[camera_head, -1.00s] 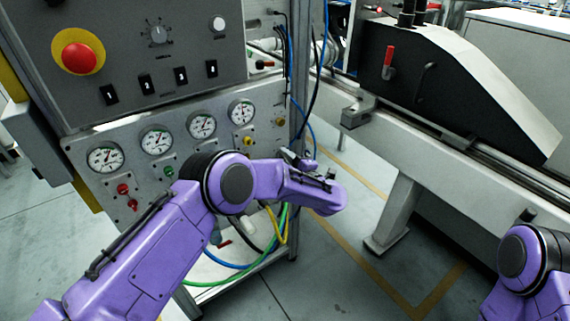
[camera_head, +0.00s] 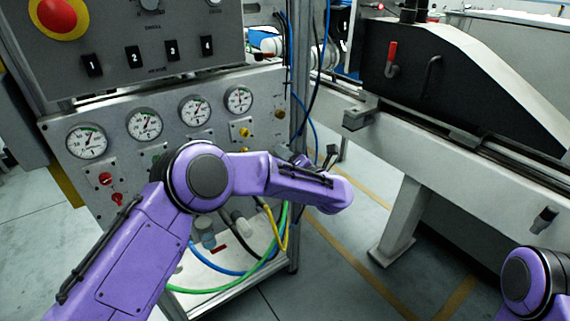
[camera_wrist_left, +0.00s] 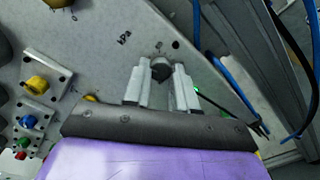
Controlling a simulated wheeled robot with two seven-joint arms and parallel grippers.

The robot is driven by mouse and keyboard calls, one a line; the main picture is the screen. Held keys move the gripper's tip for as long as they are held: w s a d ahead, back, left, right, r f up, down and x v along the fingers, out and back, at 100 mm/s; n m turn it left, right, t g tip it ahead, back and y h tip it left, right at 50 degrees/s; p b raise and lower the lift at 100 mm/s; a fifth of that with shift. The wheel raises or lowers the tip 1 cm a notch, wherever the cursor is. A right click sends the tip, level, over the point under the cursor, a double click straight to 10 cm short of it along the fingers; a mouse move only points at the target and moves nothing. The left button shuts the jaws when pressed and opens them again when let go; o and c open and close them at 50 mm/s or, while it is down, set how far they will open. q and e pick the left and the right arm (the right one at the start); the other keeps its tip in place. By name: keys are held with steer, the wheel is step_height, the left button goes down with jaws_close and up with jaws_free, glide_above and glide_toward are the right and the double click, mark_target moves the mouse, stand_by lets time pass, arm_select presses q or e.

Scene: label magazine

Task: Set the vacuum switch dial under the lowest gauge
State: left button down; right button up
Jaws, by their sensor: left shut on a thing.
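In the left wrist view a small dark round dial (camera_wrist_left: 161,67) sits on the grey panel, beside a "kPa" marking. My left gripper (camera_wrist_left: 161,88) points at the panel, with its two pale fingers on either side of the dial and shut on it. The dial's pointer and scale cannot be read. In the head view a row of round white gauges (camera_head: 87,141) runs across the panel, the leftmost lowest in the picture. My purple left arm crosses in front of the panel's lower part and hides the dial there. The right gripper is out of view.
Yellow (camera_wrist_left: 36,83), blue and green knobs lie left of the fingers in the wrist view. Blue and black hoses hang by the frame post at right. A control box with a red stop button (camera_head: 57,15) stands above the gauges.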

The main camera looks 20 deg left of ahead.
arm_select(q)
steer(key=shift+f+n+b, duration=0.15)
steer(key=shift+n+b, duration=2.1)
steer(key=shift+n, duration=0.25)
steer(key=c, duration=0.9)
jaws_free()
steer(key=v, duration=1)
steer(key=shift+s+d, duration=0.2)
steer(key=shift+d, duration=0.05)
